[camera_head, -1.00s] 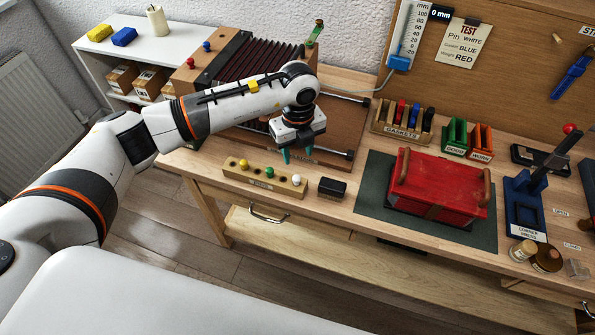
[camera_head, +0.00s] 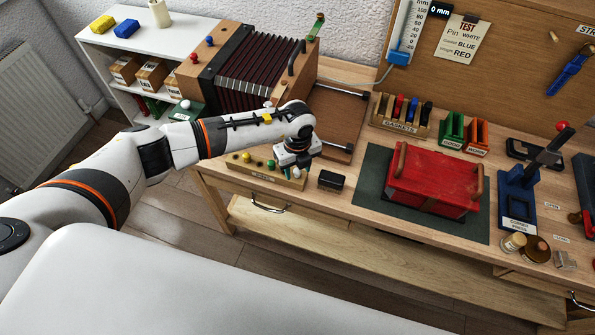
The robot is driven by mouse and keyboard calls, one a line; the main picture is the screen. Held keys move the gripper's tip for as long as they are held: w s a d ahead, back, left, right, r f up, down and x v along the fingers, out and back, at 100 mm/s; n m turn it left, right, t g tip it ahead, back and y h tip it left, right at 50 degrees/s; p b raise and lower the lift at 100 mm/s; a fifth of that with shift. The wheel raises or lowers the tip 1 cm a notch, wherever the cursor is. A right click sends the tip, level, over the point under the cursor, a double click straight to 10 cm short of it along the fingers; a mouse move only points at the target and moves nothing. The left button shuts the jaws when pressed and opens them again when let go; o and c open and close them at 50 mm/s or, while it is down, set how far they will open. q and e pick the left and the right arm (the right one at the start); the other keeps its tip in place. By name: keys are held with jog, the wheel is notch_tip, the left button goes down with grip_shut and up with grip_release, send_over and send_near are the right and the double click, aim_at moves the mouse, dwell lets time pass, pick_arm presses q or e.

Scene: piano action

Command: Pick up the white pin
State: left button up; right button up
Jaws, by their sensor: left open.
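The wooden pin rack (camera_head: 240,168) stands near the front edge of the bench, with small round-headed pins in yellow, green and white. The white pin (camera_head: 297,173) is at the rack's right end. My left gripper (camera_head: 288,172) is open and points down over the right part of the rack, close beside the white pin. Its hand covers part of the rack, and I cannot tell whether a fingertip touches the pin. My right gripper is not in view.
A small black block (camera_head: 331,181) stands just right of the rack. A red box (camera_head: 435,180) lies on a dark green mat (camera_head: 372,185) farther right. The gasket rack (camera_head: 400,118) and a red-black bellows instrument (camera_head: 255,72) stand behind.

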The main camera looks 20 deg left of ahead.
pick_arm(q)
grip_shut()
